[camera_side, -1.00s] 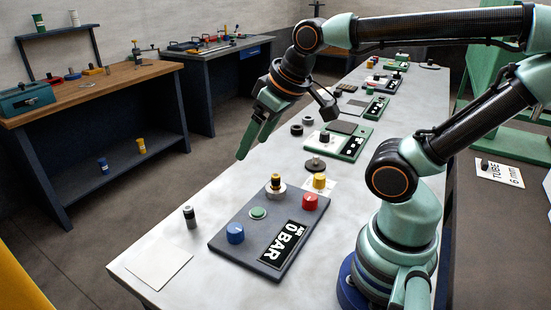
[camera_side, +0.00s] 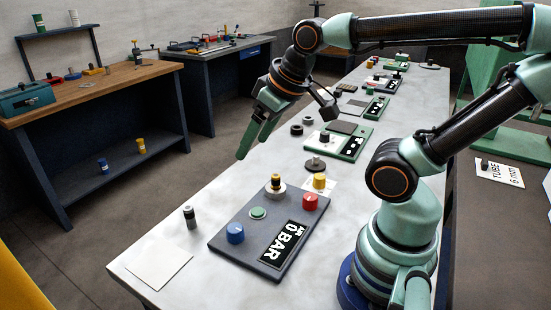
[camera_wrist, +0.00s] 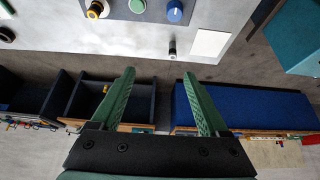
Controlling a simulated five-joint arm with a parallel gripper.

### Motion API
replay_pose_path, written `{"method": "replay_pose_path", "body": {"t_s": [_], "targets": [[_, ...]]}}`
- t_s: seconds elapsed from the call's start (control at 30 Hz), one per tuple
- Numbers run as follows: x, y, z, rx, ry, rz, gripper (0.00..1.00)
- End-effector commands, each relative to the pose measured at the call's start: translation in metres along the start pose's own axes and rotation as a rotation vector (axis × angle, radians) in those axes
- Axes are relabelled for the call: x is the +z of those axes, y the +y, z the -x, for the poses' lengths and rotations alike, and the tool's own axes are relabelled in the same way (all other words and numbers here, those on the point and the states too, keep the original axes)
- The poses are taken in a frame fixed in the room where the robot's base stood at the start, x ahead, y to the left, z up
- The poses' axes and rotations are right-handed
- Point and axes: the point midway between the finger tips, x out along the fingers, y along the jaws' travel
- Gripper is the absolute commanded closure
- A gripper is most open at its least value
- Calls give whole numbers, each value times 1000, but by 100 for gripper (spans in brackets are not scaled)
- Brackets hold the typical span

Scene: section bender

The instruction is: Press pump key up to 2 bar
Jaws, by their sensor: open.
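A dark grey panel (camera_side: 232,246) lies on the near part of the bench. Its display (camera_side: 290,240) reads "AIR 0 BAR". On it are a flat green round button (camera_side: 258,213), a blue knob (camera_side: 235,233), a red knob (camera_side: 310,202) and a black-and-yellow knob on a silver collar (camera_side: 275,186). No label tells me which is the pump key. My gripper (camera_side: 252,148) is open and empty, above the bench's left edge and apart from the panel. In the wrist view, the fingers (camera_wrist: 159,73) are spread; the green button (camera_wrist: 138,5) and blue knob (camera_wrist: 174,12) show at the top.
A small dark cylinder (camera_side: 190,217) stands left of the panel, near a white sheet (camera_side: 158,263). A yellow knob (camera_side: 319,181) and a dark round piece (camera_side: 316,165) stand behind the panel. A green-edged device (camera_side: 345,140) is farther back. Open air lies between gripper and panel.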

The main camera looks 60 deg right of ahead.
Motion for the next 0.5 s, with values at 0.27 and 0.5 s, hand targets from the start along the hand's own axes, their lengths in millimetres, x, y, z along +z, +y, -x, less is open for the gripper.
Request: {"method": "replay_pose_path", "body": {"t_s": [0.27,0.5], "targets": [[0,0,0,0,0,0,95],[0,0,0,0,0,0,100]]}}
